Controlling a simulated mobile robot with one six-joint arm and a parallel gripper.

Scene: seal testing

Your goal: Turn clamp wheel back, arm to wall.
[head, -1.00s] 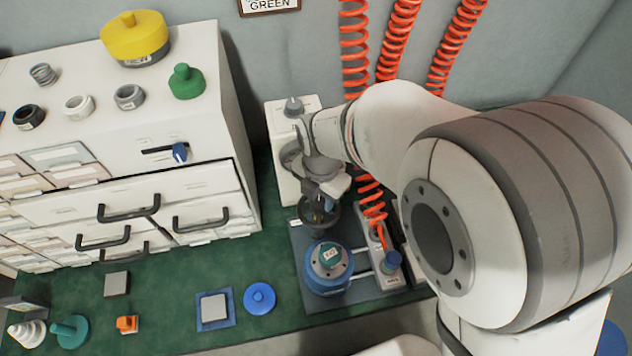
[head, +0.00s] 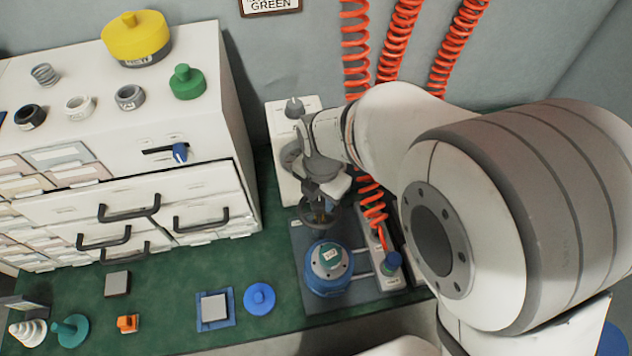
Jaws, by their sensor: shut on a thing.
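The clamp wheel (head: 309,217) is a dark round handwheel at the back of the grey test plate, in front of the white wall-side unit (head: 283,185). My gripper (head: 321,208) points down at the wheel and is shut on it; the fingertips are small and partly hidden. My wrist covers part of the clamp arm, so its direction cannot be told. A blue round housing (head: 329,283) with a grey top and a teal tag stands just in front of the wheel, apart from it.
Orange coiled hoses (head: 373,205) hang close behind my wrist. A white drawer cabinet (head: 247,180) stands to the left.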

